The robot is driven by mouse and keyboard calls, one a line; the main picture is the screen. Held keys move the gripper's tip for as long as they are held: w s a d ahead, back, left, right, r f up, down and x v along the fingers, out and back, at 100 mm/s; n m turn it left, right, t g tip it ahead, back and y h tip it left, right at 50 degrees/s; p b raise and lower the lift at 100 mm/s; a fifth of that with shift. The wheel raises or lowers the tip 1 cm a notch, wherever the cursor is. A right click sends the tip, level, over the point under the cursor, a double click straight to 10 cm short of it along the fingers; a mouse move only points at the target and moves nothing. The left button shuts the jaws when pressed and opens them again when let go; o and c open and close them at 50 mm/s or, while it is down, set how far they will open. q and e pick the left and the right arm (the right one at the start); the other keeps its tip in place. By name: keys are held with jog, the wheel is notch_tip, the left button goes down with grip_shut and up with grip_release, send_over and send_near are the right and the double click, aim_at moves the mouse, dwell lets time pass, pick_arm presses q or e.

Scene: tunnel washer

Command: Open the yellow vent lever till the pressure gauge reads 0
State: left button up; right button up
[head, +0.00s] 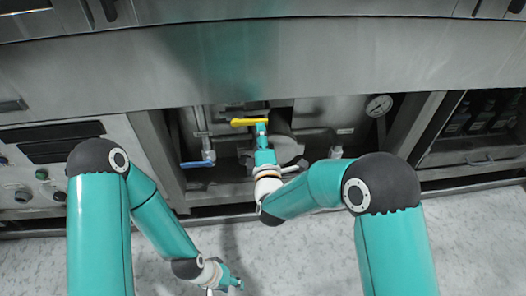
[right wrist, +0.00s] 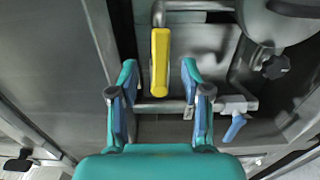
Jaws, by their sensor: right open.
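The yellow vent lever (head: 243,122) lies about level across the picture in the machine's lower bay in the head view. The yellow lever (right wrist: 160,62) also shows in the right wrist view, in line with the gap between the fingers. My right gripper (head: 262,132) is at the lever's right end in the head view. In the right wrist view my right gripper (right wrist: 158,72) is open, with a finger on each side of the lever and space between. The round pressure gauge (head: 379,105) is on the right; its reading is too small to tell. My left gripper (head: 238,284) hangs low over the floor; its fingers are unclear.
A blue-handled valve (head: 197,164) sits left of and below the yellow lever; a blue handle (right wrist: 234,127) shows in the right wrist view. Pipes and a steel panel edge (head: 250,90) surround the bay. A control panel (head: 50,170) stands left. The floor in front is clear.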

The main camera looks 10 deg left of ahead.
jog(key=v, duration=0.5)
jog(key=shift+s+d, duration=0.1)
jog(key=shift+s, duration=0.3)
jog(key=w+d+f+m+g+h, duration=0.1)
jog(key=d+f+m+h, duration=0.1)
jog(key=d+f, duration=0.5)
jog(key=w+d+f+m+g+h, duration=0.1)
jog(key=d+f+m+h, duration=0.15)
jog(key=d, duration=0.75)
jog(key=s+d+f+m+g, duration=0.2)
jog(key=s+d+f, duration=0.1)
jog(key=f, duration=0.2)
jog(key=s+d+f+m+g, duration=0.2)
jog(key=s+d+f+g, duration=0.15)
jog(key=f, duration=0.25)
jog(key=s+a+f+m+g+y, duration=0.25)
jog(key=s+f+m+g, duration=0.35)
jog(key=s, duration=0.5)
jog(key=s+a+f+m+g+y, duration=0.1)
jog(key=s+a+m+g+y, duration=0.15)
jog(key=s+m, duration=0.7)
notch_tip(320, 180, up, 30)
jog(key=s+n+p, duration=0.1)
jog(key=p, duration=2.9)
jog(key=shift+f+g+h, duration=0.15)
jog(key=shift+g+h, duration=0.25)
jog(key=shift+h, duration=0.05)
